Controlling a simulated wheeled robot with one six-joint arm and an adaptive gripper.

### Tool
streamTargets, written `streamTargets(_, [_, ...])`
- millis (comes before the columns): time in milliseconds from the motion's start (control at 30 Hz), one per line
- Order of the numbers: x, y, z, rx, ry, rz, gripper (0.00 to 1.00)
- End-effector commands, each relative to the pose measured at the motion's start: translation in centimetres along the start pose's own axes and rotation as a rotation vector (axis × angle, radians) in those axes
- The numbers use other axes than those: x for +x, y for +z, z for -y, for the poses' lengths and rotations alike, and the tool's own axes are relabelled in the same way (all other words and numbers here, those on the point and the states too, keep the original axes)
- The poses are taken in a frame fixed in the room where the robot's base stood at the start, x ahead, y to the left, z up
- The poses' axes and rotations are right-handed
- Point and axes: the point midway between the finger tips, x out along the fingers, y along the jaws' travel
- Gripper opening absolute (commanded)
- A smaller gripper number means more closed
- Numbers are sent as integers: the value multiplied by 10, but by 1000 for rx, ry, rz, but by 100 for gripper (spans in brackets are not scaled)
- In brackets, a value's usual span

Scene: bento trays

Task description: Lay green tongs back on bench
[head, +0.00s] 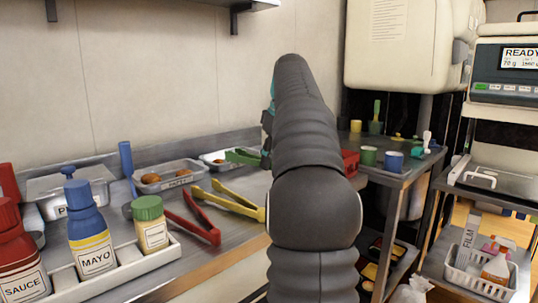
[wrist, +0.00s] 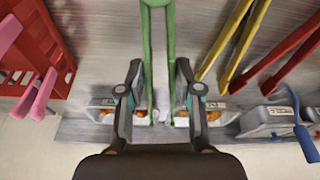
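The green tongs (wrist: 170,40) are in the middle of the wrist view, hinge end at the top edge and two legs running down between my fingers. My gripper (wrist: 159,75) has one finger against the outer side of each leg and appears shut on the tongs. In the head view, part of the green tongs (head: 243,157) shows left of my arm, near a food tray; my gripper is mostly hidden behind my arm there. The grey bench (head: 236,225) lies below. I cannot tell how far the tongs are above it.
Yellow tongs (head: 238,203) and red tongs (head: 197,222) lie on the bench. Food trays (head: 172,187) stand along the wall. Sauce bottles (head: 92,235) stand at front left. A red crate (wrist: 62,62) with pink-handled tools is at the wrist view's left.

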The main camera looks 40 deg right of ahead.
Motion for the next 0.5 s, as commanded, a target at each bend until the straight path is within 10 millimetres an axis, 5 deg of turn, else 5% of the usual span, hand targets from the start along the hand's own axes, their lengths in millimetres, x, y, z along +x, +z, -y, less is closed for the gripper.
streamTargets(100, [21,6,-1,1,-1,1,30])
streamTargets(500, [53,14,0,1,-1,1,30])
